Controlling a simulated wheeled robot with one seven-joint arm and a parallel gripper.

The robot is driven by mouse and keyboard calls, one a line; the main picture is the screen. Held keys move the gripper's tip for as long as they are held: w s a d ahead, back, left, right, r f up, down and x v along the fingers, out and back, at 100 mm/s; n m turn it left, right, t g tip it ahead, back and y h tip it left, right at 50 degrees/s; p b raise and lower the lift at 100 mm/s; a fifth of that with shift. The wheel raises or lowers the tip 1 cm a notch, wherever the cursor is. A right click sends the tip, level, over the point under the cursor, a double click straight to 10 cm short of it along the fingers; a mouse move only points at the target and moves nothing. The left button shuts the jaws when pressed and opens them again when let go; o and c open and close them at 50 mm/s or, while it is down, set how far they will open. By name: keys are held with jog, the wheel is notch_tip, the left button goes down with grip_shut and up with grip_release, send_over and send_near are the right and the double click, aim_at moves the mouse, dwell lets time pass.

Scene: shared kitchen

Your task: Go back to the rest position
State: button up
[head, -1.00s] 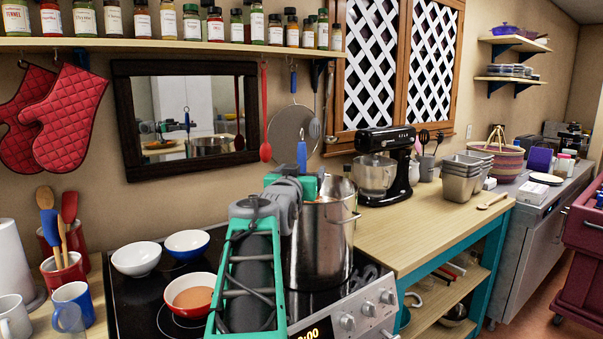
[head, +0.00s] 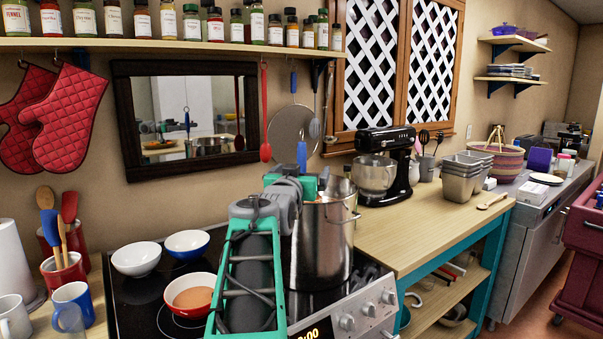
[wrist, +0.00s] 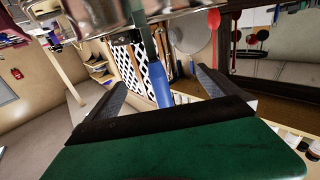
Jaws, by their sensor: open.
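My gripper (wrist: 160,92) is open, with its two dark fingers spread in the wrist view. A blue-handled utensil (wrist: 161,84) shows between the fingers; I cannot tell whether it touches either one. In the head view its blue handle (head: 302,153) rises just behind my wrist. The steel pot (head: 322,245) stands on the stove, and my wrist is at its upper left edge. The pot also shows at the top of the wrist view (wrist: 98,16). In the head view my arm hides the fingers and part of the pot.
Two bowls, one white (head: 136,259) and one blue (head: 187,245), and a red bowl (head: 192,294) sit on the stove left of my arm. A black stand mixer (head: 385,165) stands right of the pot. The wooden counter (head: 433,222) has free room in front.

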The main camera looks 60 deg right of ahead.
jog(key=shift+a+f+b, duration=0.15)
jog(key=shift+a+b, duration=0.1)
jog(key=shift+b, duration=0.1)
jog(key=b+v, duration=0.6)
jog(key=v, duration=0.4)
jog(key=shift+a+b, duration=0.25)
jog(key=shift+b, duration=0.1)
jog(key=shift+s, duration=0.15)
